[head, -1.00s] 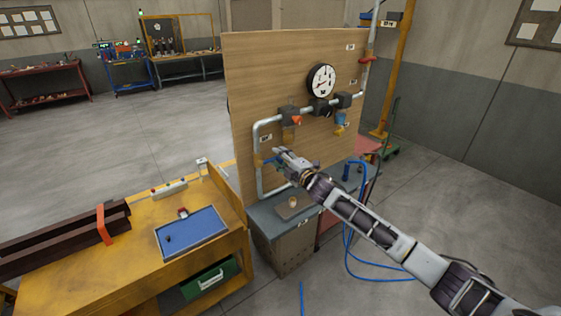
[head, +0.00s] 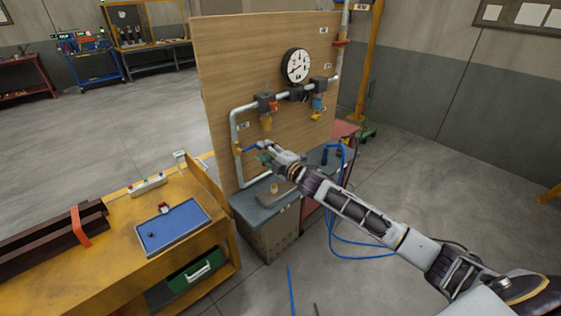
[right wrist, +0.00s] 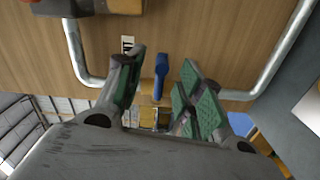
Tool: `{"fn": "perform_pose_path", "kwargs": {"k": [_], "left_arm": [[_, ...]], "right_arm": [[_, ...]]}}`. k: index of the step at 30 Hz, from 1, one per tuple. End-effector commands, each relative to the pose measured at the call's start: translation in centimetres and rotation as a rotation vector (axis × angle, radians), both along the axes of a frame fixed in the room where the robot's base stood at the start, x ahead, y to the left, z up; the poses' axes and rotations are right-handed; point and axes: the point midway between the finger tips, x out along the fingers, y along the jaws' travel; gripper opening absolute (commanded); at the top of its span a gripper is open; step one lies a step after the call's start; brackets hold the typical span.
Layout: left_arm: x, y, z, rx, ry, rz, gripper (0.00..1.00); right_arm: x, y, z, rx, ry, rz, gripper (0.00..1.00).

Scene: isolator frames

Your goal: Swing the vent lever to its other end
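A blue lever (right wrist: 161,72) sits on a brass valve (right wrist: 157,92) in the pipe's lower left part; I take it for the vent lever. It also shows in the head view (head: 249,149), just left of my right gripper. My right gripper (head: 264,153) is open in front of the board. In the right wrist view its green-padded fingers (right wrist: 158,88) stand apart, with the lever seen in the gap between them. I cannot tell whether either finger touches the lever. My left gripper is not in view.
The wooden board (head: 215,75) carries a grey pipe (head: 235,122), a round gauge (head: 296,66) and other valves with coloured handles. A grey-topped cabinet (head: 258,212) stands below it. A yellow bench (head: 110,262) with a blue tray (head: 173,229) is at the left. Blue hose lies at the right.

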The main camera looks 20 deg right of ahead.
Motion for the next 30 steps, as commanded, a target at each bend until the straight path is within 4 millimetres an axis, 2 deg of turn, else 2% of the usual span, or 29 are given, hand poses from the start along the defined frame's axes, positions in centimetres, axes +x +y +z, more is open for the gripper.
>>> {"fn": "perform_pose_path", "kwargs": {"k": [30], "left_arm": [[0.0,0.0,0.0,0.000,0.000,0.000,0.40]], "right_arm": [[-6.6,-2.4,0.1,0.001,-0.003,0.001,0.37]]}}
